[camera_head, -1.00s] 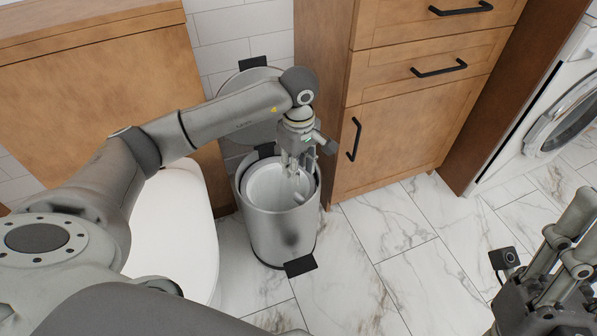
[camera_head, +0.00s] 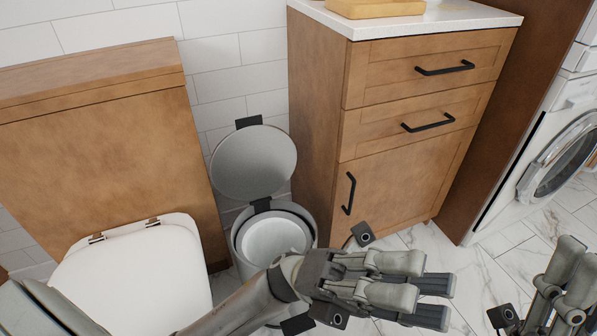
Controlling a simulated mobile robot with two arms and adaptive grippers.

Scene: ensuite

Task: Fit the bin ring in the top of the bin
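The metal bin (camera_head: 302,222) stands between the toilet and the wooden cabinet. Its round lid (camera_head: 252,163) is raised at the back. A pale inner surface (camera_head: 272,240) shows inside the bin's grey rim. I cannot make out the bin ring as a separate piece from the rim and liner. My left gripper (camera_head: 438,300) is in front and to the right of the bin, with its fingers pointing right. Its fingers look apart, with nothing seen between them. My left arm hides the bin's lower front. My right gripper (camera_head: 572,268) is at the lower right edge, partly cut off and clear of the bin.
The white toilet (camera_head: 140,280) stands left of the bin, before a wooden panel (camera_head: 95,150). The wooden cabinet (camera_head: 400,140) with black handles is close on the right. A washing machine (camera_head: 555,150) is at far right. Marble floor (camera_head: 500,250) lies open between them.

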